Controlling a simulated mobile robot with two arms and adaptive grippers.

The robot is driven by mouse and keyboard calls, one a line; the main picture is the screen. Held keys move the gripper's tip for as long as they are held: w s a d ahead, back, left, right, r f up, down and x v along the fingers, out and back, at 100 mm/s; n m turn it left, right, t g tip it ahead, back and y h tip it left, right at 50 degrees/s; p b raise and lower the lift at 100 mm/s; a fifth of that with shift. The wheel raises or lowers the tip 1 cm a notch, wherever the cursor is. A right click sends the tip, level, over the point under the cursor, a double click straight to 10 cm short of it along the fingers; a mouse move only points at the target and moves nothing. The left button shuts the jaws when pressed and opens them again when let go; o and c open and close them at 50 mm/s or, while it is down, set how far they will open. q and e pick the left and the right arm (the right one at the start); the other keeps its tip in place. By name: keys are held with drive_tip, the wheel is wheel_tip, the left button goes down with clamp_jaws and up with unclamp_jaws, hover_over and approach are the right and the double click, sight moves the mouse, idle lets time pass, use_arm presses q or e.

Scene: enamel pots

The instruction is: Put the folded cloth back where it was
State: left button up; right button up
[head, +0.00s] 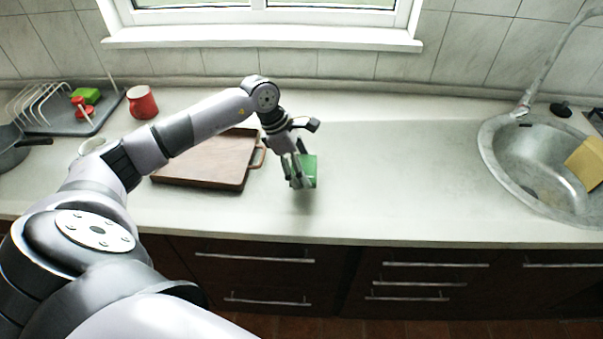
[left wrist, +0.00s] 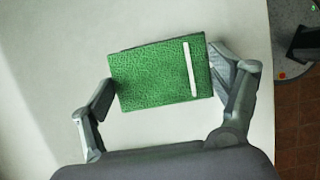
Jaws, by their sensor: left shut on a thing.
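The folded cloth (head: 310,168) is green, and its white stripe shows in the left wrist view (left wrist: 160,75). My left gripper (head: 300,180) is shut on it, over the counter just right of the wooden board. In the left wrist view the fingers of this gripper (left wrist: 165,85) press on two opposite sides of the cloth, and it looks flat and still folded. A dark shadow lies on the counter below it in the head view; I cannot tell the exact height. The fingers partly hide the cloth there. My right gripper is not in view.
The counter (head: 400,180) is clear from the cloth to the sink (head: 500,150), which has a yellow item (head: 587,163) in it. A wooden board (head: 215,165) lies left of the cloth.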

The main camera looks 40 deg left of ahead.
use_arm(q)
wheel_tip(320, 180, down, 4)
drive_tip(key=shift+f+p, duration=0.1)
drive_tip(key=shift+p, duration=0.35)
drive_tip(key=shift+f+b, duration=0.15)
drive_tip(key=shift+b, duration=0.15)
drive_tip(key=o, duration=1)
drive_tip(key=shift+o, duration=0.2)
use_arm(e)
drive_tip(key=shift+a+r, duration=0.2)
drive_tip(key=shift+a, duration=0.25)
